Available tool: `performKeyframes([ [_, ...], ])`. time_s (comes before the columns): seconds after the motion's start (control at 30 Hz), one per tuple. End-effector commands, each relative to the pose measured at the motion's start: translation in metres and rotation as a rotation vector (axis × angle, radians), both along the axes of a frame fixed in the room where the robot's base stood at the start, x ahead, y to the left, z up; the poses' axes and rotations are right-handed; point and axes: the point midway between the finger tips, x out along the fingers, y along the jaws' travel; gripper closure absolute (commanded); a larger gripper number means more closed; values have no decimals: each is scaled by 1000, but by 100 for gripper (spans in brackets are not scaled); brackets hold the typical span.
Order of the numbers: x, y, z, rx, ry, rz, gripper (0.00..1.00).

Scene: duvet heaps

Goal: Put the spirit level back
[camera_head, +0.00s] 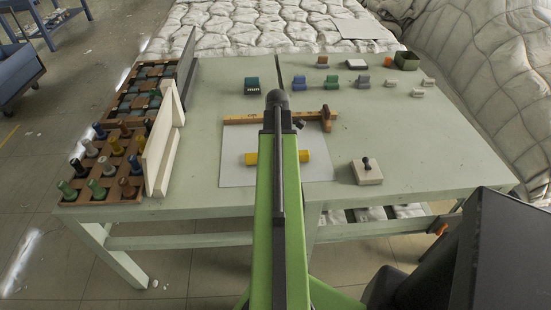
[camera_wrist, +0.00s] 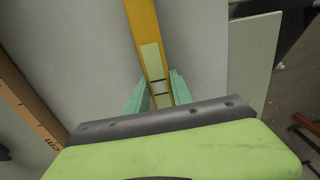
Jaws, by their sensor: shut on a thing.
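The spirit level (camera_head: 251,159) is a yellow bar over the pale grey sheet (camera_head: 236,140) on the green table. My arm hides its middle in the head view, and both ends stick out. In the wrist view the spirit level (camera_wrist: 145,28) runs from the top edge down between the teal fingers of my gripper (camera_wrist: 157,90), with its pale vial window between them. My gripper is shut on it. The head view hides my gripper behind the arm. I cannot tell whether the level touches the sheet.
A wooden square (camera_head: 318,116) lies behind the level. A block with a dark knob (camera_head: 368,175) stands right. Upright white boards (camera_head: 160,150) and a peg rack (camera_head: 125,187) stand left. Several small blocks sit at the back right. Heaped duvets (camera_head: 470,50) lie beyond the table.

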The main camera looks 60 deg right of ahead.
Motion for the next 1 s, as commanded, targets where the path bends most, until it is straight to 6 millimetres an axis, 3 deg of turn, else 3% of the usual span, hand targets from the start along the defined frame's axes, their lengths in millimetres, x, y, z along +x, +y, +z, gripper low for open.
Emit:
performKeyframes([
  [0.07, 0, 0, -4, 0, 0, 0, 100],
  [0.1, 0, 0, -2, 0, 0, 0, 68],
  [0.23, 0, 0, -2, 0, 0, 0, 51],
  [0.67, 0, 0, 6, 0, 0, 0, 51],
  [0.87, 0, 0, 38, 0, 0, 0, 51],
  [1.0, 0, 0, 70, 0, 0, 0, 51],
])
